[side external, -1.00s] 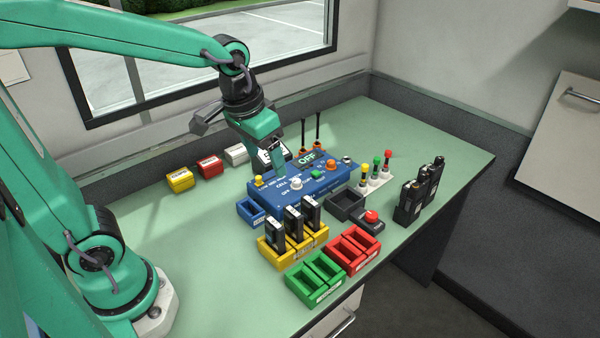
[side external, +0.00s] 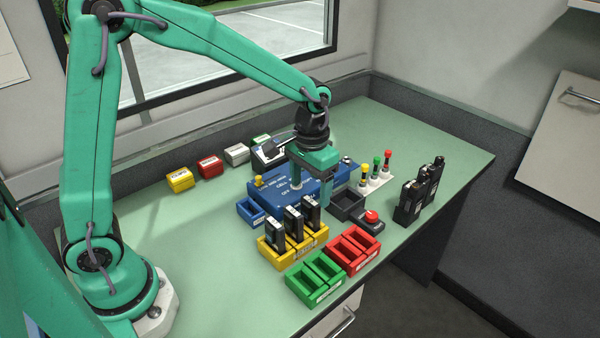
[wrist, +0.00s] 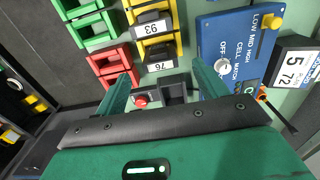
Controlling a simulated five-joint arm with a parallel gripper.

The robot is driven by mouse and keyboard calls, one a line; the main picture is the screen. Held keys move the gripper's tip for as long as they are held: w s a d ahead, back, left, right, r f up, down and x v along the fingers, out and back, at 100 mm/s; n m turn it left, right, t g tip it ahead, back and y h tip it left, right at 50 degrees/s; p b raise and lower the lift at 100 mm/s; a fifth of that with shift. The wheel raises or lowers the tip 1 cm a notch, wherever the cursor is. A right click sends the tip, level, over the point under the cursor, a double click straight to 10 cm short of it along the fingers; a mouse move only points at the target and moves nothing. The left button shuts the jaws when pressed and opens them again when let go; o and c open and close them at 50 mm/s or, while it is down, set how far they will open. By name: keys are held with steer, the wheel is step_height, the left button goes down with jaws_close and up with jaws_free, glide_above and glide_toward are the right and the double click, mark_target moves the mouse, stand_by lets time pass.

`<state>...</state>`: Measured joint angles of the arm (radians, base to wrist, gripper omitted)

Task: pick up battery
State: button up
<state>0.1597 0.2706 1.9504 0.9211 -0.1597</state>
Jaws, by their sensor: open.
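Several black upright blocks, which look like batteries, stand in the yellow bins in the side view: one at the left (side external: 275,234), one in the middle (side external: 293,223) and one at the right (side external: 310,212). My gripper (side external: 311,186) is open and empty, pointing down over the right part of the blue box (side external: 270,187), behind and above the batteries. In the wrist view the fingers of my gripper (wrist: 161,72) are wide apart, with a dark grey tray (wrist: 172,92) seen between them. The yellow bins (wrist: 145,41) show beyond, with labels reading 93 and 76.
Red bins (side external: 350,262) and green bins (side external: 303,289) stand at the front. A red button (side external: 371,217) sits beside the dark tray. Several black handsets (side external: 408,202) and coloured-capped posts (side external: 376,165) stand right.

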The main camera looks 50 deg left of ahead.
mark_target(310, 200)
steer(key=shift+w+f, duration=0.1)
steer(key=shift+f, duration=3.8)
steer(key=c, duration=1.1)
steer(key=shift+r, duration=0.2)
steer(key=shift+r, duration=4.85)
